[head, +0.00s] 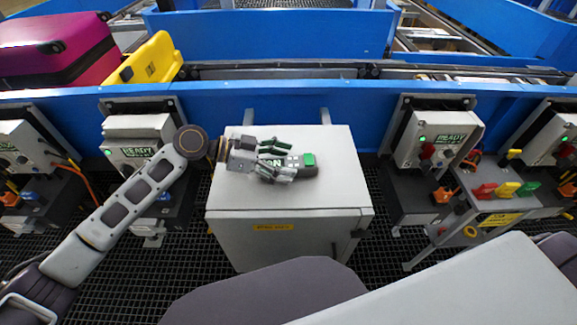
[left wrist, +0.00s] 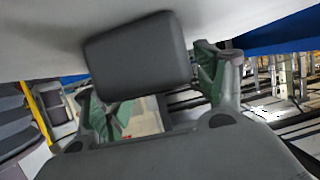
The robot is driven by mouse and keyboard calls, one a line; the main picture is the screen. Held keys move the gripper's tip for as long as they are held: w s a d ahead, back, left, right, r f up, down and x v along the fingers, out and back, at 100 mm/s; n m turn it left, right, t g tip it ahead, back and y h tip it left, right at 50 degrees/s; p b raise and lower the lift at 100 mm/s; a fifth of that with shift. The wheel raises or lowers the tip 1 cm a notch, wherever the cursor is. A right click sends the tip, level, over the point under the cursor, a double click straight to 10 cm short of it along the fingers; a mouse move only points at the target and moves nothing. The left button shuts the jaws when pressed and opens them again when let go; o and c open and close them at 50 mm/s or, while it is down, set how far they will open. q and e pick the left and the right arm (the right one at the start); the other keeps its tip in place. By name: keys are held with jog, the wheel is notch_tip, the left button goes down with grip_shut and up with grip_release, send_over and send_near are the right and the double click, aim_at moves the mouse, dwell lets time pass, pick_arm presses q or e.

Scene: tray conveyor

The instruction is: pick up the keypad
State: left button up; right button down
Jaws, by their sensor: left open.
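The keypad (head: 304,169) appears to be the small dark grey device with a green end, lying on the light grey cabinet (head: 235,190). My left gripper (head: 280,161) is open over the cabinet top, with its green-padded fingers on either side of the device's left part. The fingers hide some of it; I cannot tell whether they touch it. In the left wrist view a dark grey block (left wrist: 137,56) lies in front of the open fingers, against the pale cabinet surface. My right gripper is not in view.
Control boxes (head: 140,135) stand left of the cabinet and more (head: 430,138) stand right. A blue conveyor wall (head: 330,100) runs behind. A magenta suitcase (head: 55,50) and a yellow case (head: 150,65) sit beyond it. The cabinet's front top is clear.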

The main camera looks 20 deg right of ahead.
aim_at(284, 163)
pick_arm(q)
jog(key=c, duration=1.4)
jog(key=shift+o, duration=0.2)
notch_tip(284, 163, up, 10)
jog(key=shift+b, duration=0.3)
